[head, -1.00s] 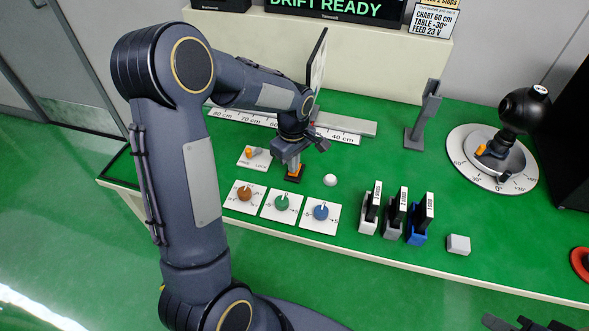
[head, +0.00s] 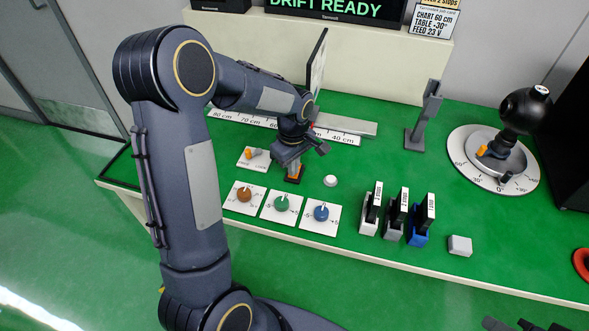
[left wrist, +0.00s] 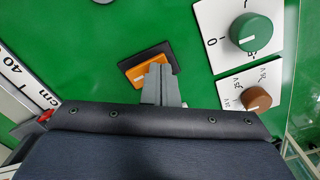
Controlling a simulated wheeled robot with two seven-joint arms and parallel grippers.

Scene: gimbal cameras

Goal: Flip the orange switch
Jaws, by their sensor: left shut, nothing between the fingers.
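The orange switch (head: 292,179) is a small orange rocker on a black base, standing on the green bench behind the dial plates. In the left wrist view the orange switch (left wrist: 142,75) lies at the fingertips, and the fingers cover part of it. My left gripper (head: 291,166) is shut and empty, pointing down right over the switch. In the left wrist view the closed grey fingers (left wrist: 158,70) overlap the rocker's edge; I cannot tell whether they touch it. Dark parts at the bottom right of the head view may be my right gripper (head: 524,324); its jaws are unclear.
Brown (head: 244,194), green (head: 281,203) and blue (head: 321,212) dials stand in front. A plate with an orange lever (head: 252,156) is left of the switch. A white dome (head: 330,180) is close on the right. A ruler rail (head: 340,137) lies behind.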

